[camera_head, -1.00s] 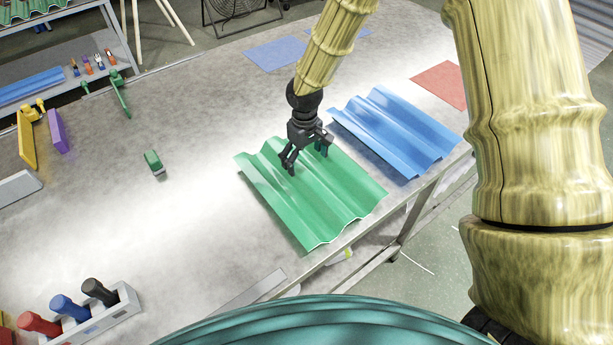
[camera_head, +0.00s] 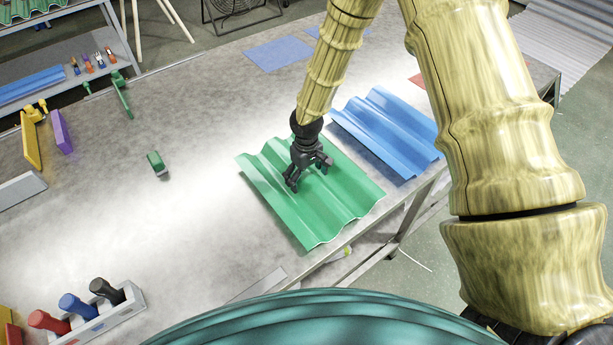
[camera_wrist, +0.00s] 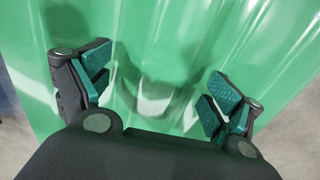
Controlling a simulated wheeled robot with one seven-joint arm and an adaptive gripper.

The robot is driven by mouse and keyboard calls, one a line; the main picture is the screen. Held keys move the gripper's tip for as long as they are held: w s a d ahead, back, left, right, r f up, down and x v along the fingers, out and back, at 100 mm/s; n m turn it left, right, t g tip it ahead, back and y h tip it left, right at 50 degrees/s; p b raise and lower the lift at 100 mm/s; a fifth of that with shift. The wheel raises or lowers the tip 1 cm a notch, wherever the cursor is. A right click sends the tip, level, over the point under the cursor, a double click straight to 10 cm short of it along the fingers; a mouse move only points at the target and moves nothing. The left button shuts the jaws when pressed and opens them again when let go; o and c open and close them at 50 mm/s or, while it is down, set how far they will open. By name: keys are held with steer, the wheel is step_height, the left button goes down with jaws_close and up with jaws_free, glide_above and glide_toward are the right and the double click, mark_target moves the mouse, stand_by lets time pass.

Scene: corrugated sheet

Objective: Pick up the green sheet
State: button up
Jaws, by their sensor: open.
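The green corrugated sheet (camera_head: 318,213) lies on the grey table near its front edge. My gripper (camera_head: 308,178) is over the upper middle part of the sheet, with its fingers pointing down. In the wrist view the green sheet (camera_wrist: 165,50) fills most of the picture beyond the fingers. My gripper (camera_wrist: 158,95) is open there, with its two fingers wide apart and nothing between them. A small gap or light contact between fingertips and sheet cannot be told apart.
A blue corrugated sheet (camera_head: 388,130) lies close to the right of the green one. A tray (camera_head: 95,322) with red, blue and black-handled tools stands at the lower left. A small green block (camera_head: 157,162) lies to the left. The table between is clear.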

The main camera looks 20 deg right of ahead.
steer(key=c, duration=1.5)
steer(key=shift+r, duration=0.1)
